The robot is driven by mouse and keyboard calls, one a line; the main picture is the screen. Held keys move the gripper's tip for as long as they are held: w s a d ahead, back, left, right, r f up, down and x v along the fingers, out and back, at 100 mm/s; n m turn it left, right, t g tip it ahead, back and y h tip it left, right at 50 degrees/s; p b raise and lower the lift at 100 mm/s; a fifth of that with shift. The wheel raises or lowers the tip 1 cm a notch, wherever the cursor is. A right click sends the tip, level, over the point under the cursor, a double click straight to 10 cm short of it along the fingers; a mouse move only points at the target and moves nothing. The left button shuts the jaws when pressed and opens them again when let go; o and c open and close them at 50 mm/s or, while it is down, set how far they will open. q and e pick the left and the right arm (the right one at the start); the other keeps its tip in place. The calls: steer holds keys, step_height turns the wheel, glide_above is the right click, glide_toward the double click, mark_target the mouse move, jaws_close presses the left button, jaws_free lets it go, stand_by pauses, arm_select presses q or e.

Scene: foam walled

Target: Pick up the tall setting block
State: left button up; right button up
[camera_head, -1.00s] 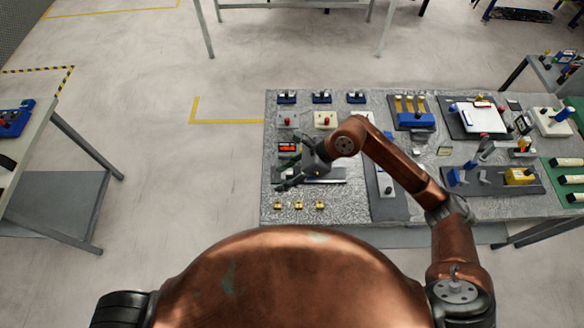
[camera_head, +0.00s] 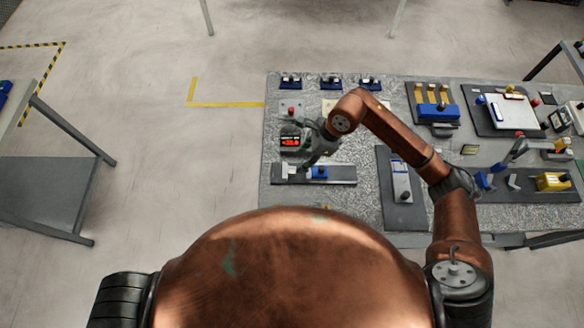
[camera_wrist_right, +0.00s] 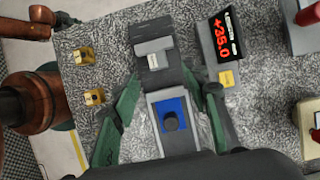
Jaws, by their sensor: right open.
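No block is clearly marked as the tall setting block, and I cannot tell which piece it is. A grey block with a pale label (camera_wrist_right: 153,60) sits on a dark bar fixture. A blue piece with a black knob (camera_wrist_right: 170,117) sits on the same fixture, which shows in the head view as a dark bar (camera_head: 340,174). Two small gold blocks (camera_wrist_right: 83,56) stand left of it in the wrist view. My right gripper (camera_wrist_right: 165,82) is open and empty, its fingers on either side of the fixture. It also shows above the bar in the head view (camera_head: 312,155). My left gripper is out of view.
A red digital readout (camera_wrist_right: 225,36) stands right of the fixture in the wrist view. A grey slide on a dark plate (camera_head: 401,183) and a blue-and-yellow rack (camera_head: 436,108) stand further right on the speckled table (camera_head: 365,120). Open floor lies left of the table.

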mark_target(294, 170)
steer(key=x, duration=0.4)
steer(key=p+x, duration=0.1)
steer(key=x, duration=0.2)
steer(key=shift+s+d+f, duration=0.1)
steer(key=shift+s+f, duration=0.05)
steer(key=shift+s, duration=0.1)
steer(key=shift+c, duration=0.4)
jaws_close()
